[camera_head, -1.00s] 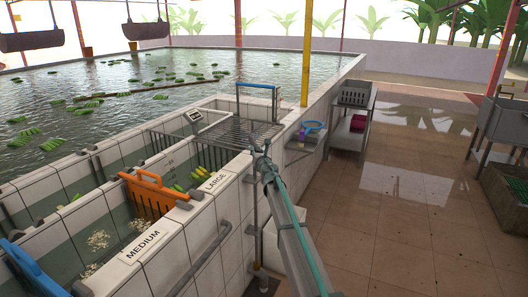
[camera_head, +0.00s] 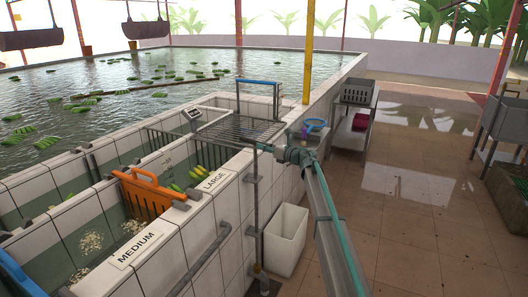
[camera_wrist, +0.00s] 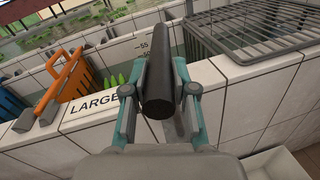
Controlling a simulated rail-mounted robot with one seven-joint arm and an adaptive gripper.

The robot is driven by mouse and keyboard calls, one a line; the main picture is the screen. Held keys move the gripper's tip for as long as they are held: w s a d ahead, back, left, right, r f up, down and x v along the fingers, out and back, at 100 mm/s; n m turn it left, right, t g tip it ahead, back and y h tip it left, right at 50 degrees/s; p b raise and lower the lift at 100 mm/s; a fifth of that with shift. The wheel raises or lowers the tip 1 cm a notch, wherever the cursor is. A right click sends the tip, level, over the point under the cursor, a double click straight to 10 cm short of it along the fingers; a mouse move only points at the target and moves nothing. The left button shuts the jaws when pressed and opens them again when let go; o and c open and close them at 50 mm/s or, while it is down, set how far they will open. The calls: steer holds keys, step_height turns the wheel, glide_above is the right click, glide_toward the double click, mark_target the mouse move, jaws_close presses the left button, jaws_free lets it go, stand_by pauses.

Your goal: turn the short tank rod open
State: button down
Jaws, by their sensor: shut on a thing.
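The short tank rod stands as a thin grey upright (camera_head: 256,205) against the outer tank wall, with a handle arm at its top. My gripper (camera_head: 282,153) is shut on that handle arm, which points to the right, out from the wall. In the wrist view the handle arm is a dark round bar (camera_wrist: 158,75) between the two teal-and-grey fingers. Its near end faces the camera. The fingers hide part of the handle in the head view.
Tiled tank walls carry the LARGE (camera_head: 216,179) and MEDIUM (camera_head: 135,249) labels. An orange divider (camera_head: 152,195) stands in a tank. A metal grate (camera_head: 238,130) lies beside the handle. A white bin (camera_head: 286,240) stands on the floor by the rod. Open floor lies right.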

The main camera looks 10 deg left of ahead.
steer(key=shift+w+n+g+y+b, duration=0.3)
steer(key=shift+w+n+g+b, duration=0.2)
steer(key=shift+g, duration=0.4)
steer(key=shift+w+d+n+g+b, duration=0.1)
steer(key=shift+n+g+b, duration=0.2)
steer(key=shift+n+g, duration=0.25)
steer(key=shift+r, duration=0.1)
steer(key=c, duration=0.9)
jaws_free()
steer(key=shift+d, duration=0.1)
steer(key=v, duration=1.2)
steer(key=shift+w+f, duration=0.1)
steer(key=shift+f, duration=0.1)
